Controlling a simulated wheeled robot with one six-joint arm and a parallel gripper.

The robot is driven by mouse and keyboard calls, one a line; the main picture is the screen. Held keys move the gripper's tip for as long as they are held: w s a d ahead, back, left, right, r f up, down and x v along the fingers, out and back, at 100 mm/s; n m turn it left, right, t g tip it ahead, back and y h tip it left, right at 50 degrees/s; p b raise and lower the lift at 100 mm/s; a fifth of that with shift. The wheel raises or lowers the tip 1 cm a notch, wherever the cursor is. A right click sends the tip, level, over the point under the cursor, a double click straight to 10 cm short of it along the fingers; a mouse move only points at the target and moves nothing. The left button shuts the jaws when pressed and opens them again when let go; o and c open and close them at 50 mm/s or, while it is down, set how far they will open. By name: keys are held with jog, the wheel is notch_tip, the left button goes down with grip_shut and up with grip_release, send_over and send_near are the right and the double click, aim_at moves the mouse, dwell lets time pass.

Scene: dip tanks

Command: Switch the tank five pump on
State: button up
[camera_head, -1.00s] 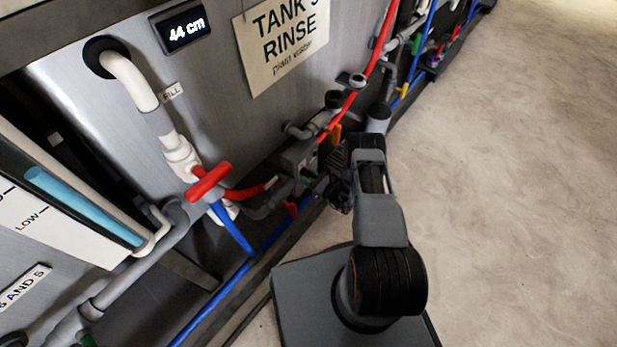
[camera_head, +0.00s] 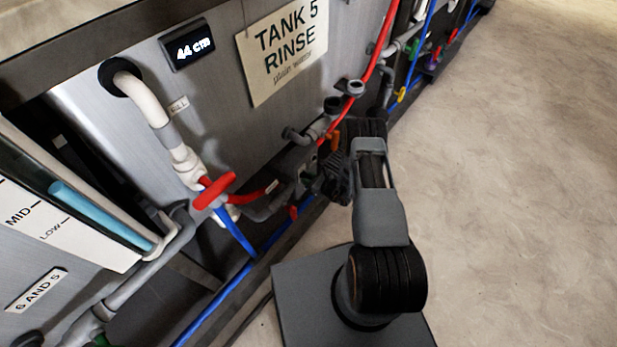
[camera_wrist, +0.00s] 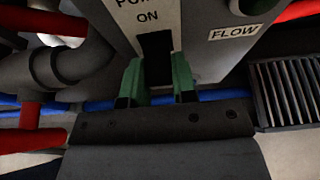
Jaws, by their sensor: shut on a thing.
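The tank five pump box is a pale panel in the wrist view (camera_wrist: 190,22), with the word ON and a partly cut-off word above it. A black switch (camera_wrist: 157,50) sits below the word ON. My gripper (camera_wrist: 159,82) has its two green fingertips on either side of the switch and is shut on it. In the head view my gripper (camera_head: 328,184) is at the pump, low in front of the tank, and hides most of the pump box. The switch is not visible there. The TANK 5 RINSE sign (camera_head: 286,52) hangs above.
A red-handled valve (camera_head: 214,190) and a white fill pipe (camera_head: 146,103) are left of my gripper. A level display (camera_head: 188,45) reads 44 cm. Red and blue hoses run close by. A dark ribbed part (camera_wrist: 290,88) lies right of the panel. The floor (camera_head: 520,180) at right is clear.

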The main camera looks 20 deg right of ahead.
jog(key=r+g+h+p, duration=0.1)
jog(key=g+h, duration=0.1)
jog(key=g, duration=0.1)
jog(key=shift+r+p, duration=0.15)
jog(key=shift+p, duration=0.15)
jog(key=shift+w+a+r+g+h+p, duration=0.1)
jog(key=shift+r+g+h+p, duration=0.1)
jog(key=shift+g+h, duration=0.35)
jog(key=shift+r+g+h+p, duration=0.1)
jog(key=shift+g+h+p, duration=0.05)
jog(key=shift+g+h, duration=0.4)
jog(key=o, duration=0.9)
jog(key=shift+r, duration=0.35)
jog(key=s+d, duration=0.2)
jog(key=s, duration=0.1)
jog(key=s+d+p, duration=0.1)
jog(key=s+d, duration=0.2)
jog(key=s, duration=0.1)
jog(key=s+d, duration=0.2)
jog(key=s, duration=0.1)
jog(key=shift+s+d+r+p, duration=0.15)
jog(key=shift+d+p, duration=0.1)
jog(key=shift+p, duration=0.15)
